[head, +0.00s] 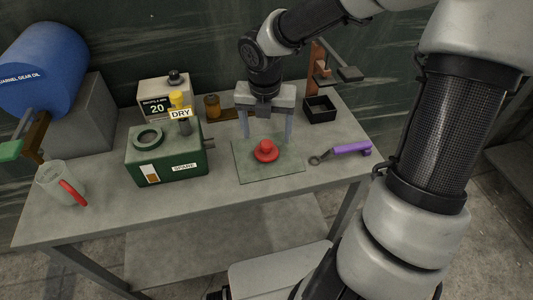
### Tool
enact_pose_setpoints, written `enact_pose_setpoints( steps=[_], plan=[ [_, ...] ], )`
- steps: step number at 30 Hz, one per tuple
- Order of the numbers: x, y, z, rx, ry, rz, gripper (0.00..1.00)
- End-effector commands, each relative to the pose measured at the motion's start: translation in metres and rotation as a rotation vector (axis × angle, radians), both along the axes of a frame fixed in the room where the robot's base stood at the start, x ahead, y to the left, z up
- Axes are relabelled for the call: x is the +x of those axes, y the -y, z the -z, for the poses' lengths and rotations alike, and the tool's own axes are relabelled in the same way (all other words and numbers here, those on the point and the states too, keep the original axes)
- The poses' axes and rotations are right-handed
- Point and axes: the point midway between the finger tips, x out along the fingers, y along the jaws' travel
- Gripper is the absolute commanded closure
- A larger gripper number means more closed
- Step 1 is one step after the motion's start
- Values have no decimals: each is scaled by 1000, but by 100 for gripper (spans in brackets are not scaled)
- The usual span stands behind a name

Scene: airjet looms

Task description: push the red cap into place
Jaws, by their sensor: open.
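The red cap (265,151) has a wide round base and a small knob on top. It lies on a thin greenish mat (283,174) on the table. My gripper (267,138) is open and points down, its two fingers apart, above or just behind the cap; I cannot tell whether they touch it. A green box (185,170) labelled "SPARE" stands to the left, with a round dark-rimmed opening (148,137) on its top and a "DRY" tag (181,113) at its back right.
A clear jug with a red handle (62,185) stands at the left. A purple-handled tool (350,149) lies right of the mat. A black tray (319,110), an amber jar (212,106) and a blue drum (42,67) stand further back. The front of the table (200,205) is clear.

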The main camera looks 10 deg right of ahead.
Motion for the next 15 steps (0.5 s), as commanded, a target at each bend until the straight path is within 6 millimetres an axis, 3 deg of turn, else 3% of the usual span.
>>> enact_pose_setpoints(
  steps=[11, 15],
  plan=[
    [1, 0, 48, 1, -2, -1, 27],
    [3, 1, 53, 0, 0, -1, 27]
  ],
)
